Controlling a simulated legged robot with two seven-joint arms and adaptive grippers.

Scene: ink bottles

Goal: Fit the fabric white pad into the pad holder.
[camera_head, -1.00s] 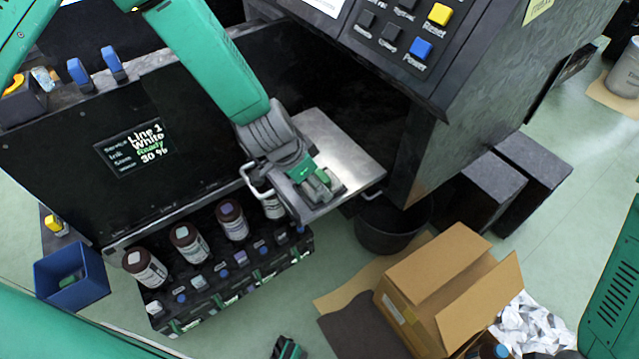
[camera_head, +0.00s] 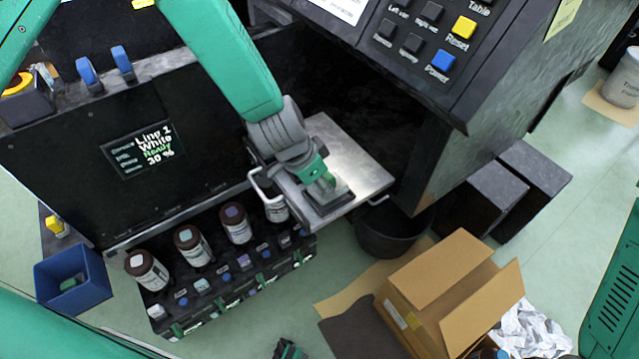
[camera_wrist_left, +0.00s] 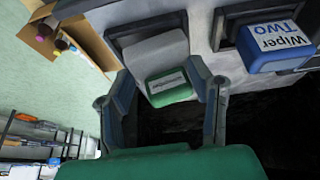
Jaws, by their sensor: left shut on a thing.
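In the left wrist view, a pale grey-white pad (camera_wrist_left: 156,50) with a green labelled end (camera_wrist_left: 169,87) sits between the two fingers of my left gripper (camera_wrist_left: 166,92). The gripper is shut on this pad. The pad's far part lies over a dark-rimmed recess, the pad holder (camera_wrist_left: 117,38), in a grey metal surface. I cannot tell how deep it sits. In the head view my left gripper (camera_head: 323,190) is low over the metal shelf (camera_head: 352,160) at the machine's opening, and it hides most of the pad.
A blue "Wiper Two" block (camera_wrist_left: 275,45) sits in a neighbouring recess. Brown-capped bottles (camera_head: 190,245) stand in a black rack below the shelf. A dark bin (camera_head: 390,235), an open cardboard box (camera_head: 440,290) and a blue bin (camera_head: 75,280) are on the floor.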

